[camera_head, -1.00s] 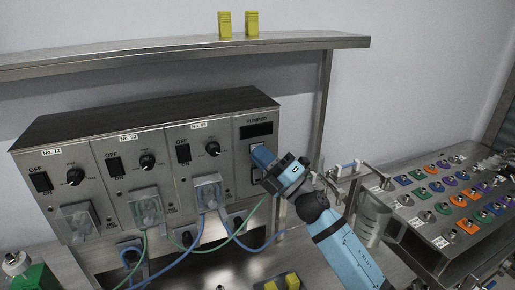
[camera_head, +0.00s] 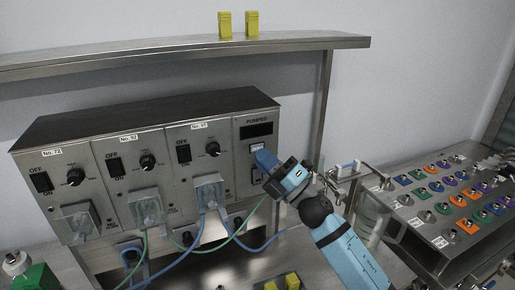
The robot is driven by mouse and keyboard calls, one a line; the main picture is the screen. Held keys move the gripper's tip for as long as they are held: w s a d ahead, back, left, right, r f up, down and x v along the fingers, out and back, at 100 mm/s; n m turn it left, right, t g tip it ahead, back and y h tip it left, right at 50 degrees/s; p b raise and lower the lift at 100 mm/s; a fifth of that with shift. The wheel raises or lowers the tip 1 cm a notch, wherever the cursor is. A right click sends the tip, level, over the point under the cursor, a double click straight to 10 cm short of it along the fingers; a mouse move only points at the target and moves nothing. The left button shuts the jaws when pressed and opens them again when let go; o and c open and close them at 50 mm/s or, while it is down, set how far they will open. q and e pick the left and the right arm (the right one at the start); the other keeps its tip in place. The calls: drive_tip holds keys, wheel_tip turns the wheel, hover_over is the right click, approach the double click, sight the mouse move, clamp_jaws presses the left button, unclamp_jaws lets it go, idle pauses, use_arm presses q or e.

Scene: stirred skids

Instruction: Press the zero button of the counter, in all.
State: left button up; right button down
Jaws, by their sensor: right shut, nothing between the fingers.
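The counter (camera_head: 257,130) is the right-hand panel of the pump unit, under the label "PUMPED", with a dark display. Its zero button (camera_head: 257,147) is a small light key with lettering just below the display. My right gripper (camera_head: 262,156) has its blue fingers shut and empty, with the tips just below and in front of the zero button. I cannot tell whether the tips touch the panel. Part of the panel below the button is hidden behind the fingers. My left gripper is not in view.
Three pump panels with switches, knobs and clear pump heads (camera_head: 147,207) stand left of the counter, with blue and green tubes hanging in front. A steel shelf (camera_head: 180,52) with two yellow blocks runs above. A clear jug (camera_head: 372,217) and a rack of coloured fittings (camera_head: 398,192) stand at right.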

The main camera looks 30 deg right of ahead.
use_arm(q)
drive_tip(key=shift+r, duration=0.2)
use_arm(e)
drive_tip(key=shift+s+a, duration=0.15)
drive_tip(key=shift+s, duration=2.4)
